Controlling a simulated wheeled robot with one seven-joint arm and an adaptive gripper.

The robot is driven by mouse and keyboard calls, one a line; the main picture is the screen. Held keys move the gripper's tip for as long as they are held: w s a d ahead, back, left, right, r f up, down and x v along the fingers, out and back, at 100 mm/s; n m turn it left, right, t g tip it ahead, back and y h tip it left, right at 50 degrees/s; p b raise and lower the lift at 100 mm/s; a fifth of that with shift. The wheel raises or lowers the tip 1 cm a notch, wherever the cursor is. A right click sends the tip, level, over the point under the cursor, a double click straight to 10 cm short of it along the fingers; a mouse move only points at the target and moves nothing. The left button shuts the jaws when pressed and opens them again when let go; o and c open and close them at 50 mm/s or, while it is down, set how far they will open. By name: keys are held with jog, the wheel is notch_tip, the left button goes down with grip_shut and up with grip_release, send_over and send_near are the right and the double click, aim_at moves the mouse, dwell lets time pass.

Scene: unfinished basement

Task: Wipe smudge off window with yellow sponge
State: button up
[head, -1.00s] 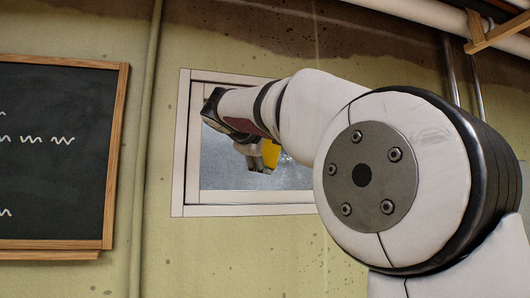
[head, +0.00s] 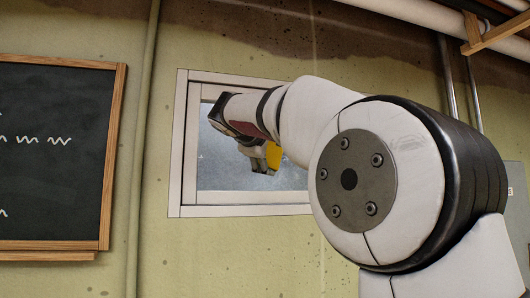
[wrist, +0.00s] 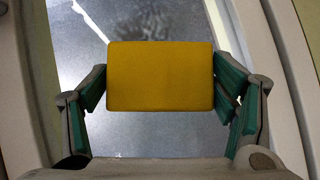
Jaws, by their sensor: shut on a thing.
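My gripper (head: 262,163) is shut on the yellow sponge (wrist: 160,77), which sits between its green-padded fingers in the wrist view. The sponge also shows as a small yellow patch (head: 273,156) in the head view. Both are in front of the grey pane of the window (head: 220,168), which has a pale frame. Whether the sponge touches the glass I cannot tell. In the wrist view a pale streak (wrist: 93,22) crosses the glass beyond the sponge, up and to the left. I cannot tell whether it is the smudge. My arm hides the window's right part in the head view.
A wood-framed chalkboard (head: 55,155) hangs on the wall left of the window. A vertical pipe (head: 141,150) runs between them. More pipes (head: 450,95) and a grey box (head: 516,200) are at the right. Pale frame edges (wrist: 275,60) flank the pane in the wrist view.

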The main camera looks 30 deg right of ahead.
jog(key=shift+s+d+p, duration=1.35)
jog(key=shift+s+d, duration=0.25)
jog(key=shift+d, duration=4.05)
jog(key=shift+w+a+b, duration=0.45)
jog(key=shift+a+b, duration=0.35)
jog(key=shift+a, duration=0.9)
jog(key=shift+w+a+b, duration=0.5)
jog(key=shift+a+b, duration=0.3)
jog(key=shift+a, duration=0.9)
jog(key=shift+w+a+b, duration=0.45)
jog(key=shift+a+b, duration=0.35)
jog(key=shift+a, duration=0.9)
jog(key=shift+w+a+b, duration=0.2)
jog(key=shift+w+a, duration=0.1)
jog(key=shift+a, duration=0.5)
jog(key=shift+w+a+b, duration=0.2)
jog(key=shift+w+a, duration=0.05)
jog(key=shift+a, duration=0.5)
jog(key=shift+s, duration=0.1)
jog(key=shift+s+a+b, duration=0.15)
jog(key=shift+s+a, duration=0.1)
jog(key=shift+s, duration=0.7)
jog(key=shift+s+a+b, duration=0.15)
jog(key=shift+s+a, duration=0.15)
jog(key=shift+s, duration=0.6)
jog(key=shift+s+a+b, duration=0.15)
jog(key=shift+s+a, duration=0.1)
jog(key=shift+s, duration=0.7)
